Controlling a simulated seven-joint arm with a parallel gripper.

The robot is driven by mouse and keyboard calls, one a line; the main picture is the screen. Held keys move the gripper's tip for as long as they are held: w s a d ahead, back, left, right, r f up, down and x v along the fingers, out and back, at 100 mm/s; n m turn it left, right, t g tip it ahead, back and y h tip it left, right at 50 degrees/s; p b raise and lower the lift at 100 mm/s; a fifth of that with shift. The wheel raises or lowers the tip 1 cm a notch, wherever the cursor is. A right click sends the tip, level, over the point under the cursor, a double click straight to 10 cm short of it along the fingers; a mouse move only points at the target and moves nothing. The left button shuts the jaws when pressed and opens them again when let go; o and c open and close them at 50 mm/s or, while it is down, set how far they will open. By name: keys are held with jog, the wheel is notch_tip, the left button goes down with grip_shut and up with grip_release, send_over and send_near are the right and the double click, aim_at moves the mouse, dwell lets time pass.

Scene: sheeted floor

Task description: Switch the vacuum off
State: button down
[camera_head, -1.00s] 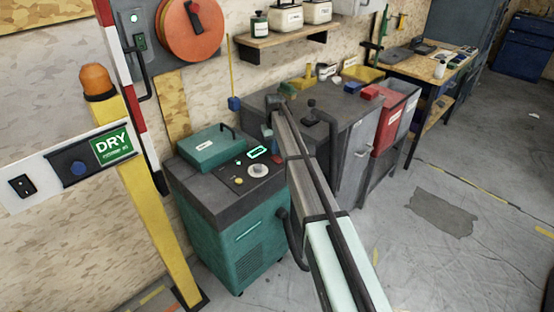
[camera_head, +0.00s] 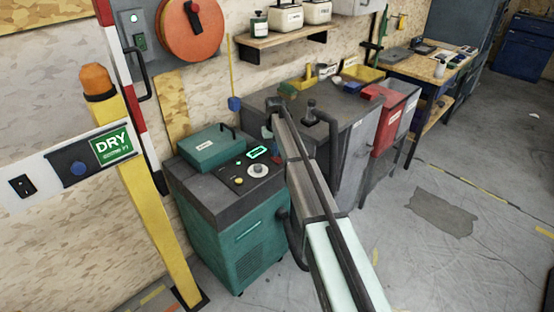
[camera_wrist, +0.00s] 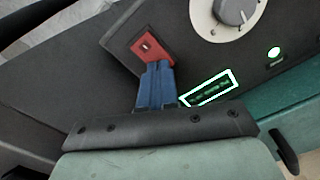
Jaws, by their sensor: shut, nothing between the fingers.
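The vacuum is a teal cabinet (camera_head: 245,240) with a dark top. Its sloped panel has a grey dial (camera_head: 258,170), a lit green display (camera_head: 257,152) and a yellow button (camera_head: 238,181). In the wrist view the dial (camera_wrist: 235,10), the display (camera_wrist: 210,88), a lit green lamp (camera_wrist: 273,52) and a red switch (camera_wrist: 150,47) show. My gripper (camera_wrist: 156,66) is shut and empty. Its blue fingertips overlap the lower edge of the red switch; I cannot tell whether they touch it.
A yellow post (camera_head: 160,225) with a sign arm (camera_head: 60,170) stands left of the vacuum. A teal case (camera_head: 208,148) lies on its top. A grey cabinet (camera_head: 352,165) and red bin (camera_head: 392,115) stand to the right.

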jog(key=shift+f, duration=0.6)
dwell(0.5)
jog(key=shift+r, duration=0.1)
jog(key=shift+r, duration=3.4)
